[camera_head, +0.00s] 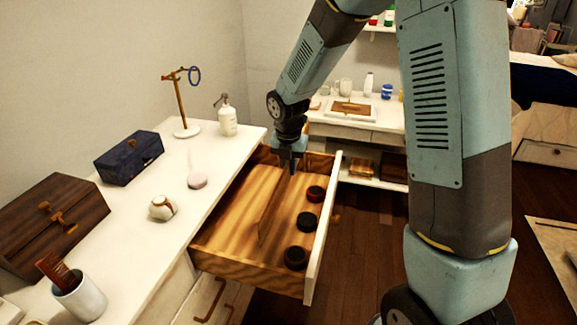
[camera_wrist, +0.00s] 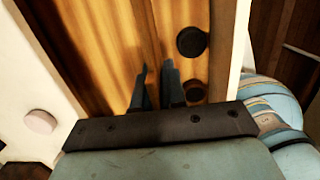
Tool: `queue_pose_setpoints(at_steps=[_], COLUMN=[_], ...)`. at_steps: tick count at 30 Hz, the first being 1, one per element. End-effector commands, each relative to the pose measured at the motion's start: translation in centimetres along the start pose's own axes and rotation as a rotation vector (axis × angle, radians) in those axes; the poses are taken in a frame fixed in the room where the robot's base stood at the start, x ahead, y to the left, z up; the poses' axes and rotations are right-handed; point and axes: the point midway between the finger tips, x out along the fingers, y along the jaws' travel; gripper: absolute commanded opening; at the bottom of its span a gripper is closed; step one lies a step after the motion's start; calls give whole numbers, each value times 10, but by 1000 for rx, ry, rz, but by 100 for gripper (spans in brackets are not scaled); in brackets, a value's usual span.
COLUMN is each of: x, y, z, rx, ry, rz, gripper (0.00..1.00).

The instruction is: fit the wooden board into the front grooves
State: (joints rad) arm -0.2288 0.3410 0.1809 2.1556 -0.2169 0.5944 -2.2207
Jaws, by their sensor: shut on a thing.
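The wooden board (camera_head: 270,212) is a thin, light-brown panel standing on edge inside the open drawer (camera_head: 322,232), running lengthwise between the bare left part and the round items on the right. My gripper (camera_head: 289,168) points down over the drawer's far end and is shut on the board's far part. In the wrist view the fingertips (camera_wrist: 156,78) are close together, with the board's narrow edge (camera_wrist: 151,30) running away from between them. The grooves are not clearly visible, so I cannot tell whether the board sits in them.
Several round dark items, including one (camera_head: 306,221), lie right of the board along the drawer front. The white dresser top (camera_head: 180,215) holds a pink round item (camera_head: 197,181), a small jar (camera_head: 162,207), a pump bottle (camera_head: 227,118) and boxes. The drawer's left part is empty.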

Motion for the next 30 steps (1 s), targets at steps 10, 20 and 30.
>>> queue_pose_setpoints(at_steps=[10,20,30], x=[27,49,56], y=[0,1,2], z=[-3,-6,-7], rx=[0,-3,-3], ry=[2,1,1], rz=[-2,-1,0], gripper=[0,0,0])
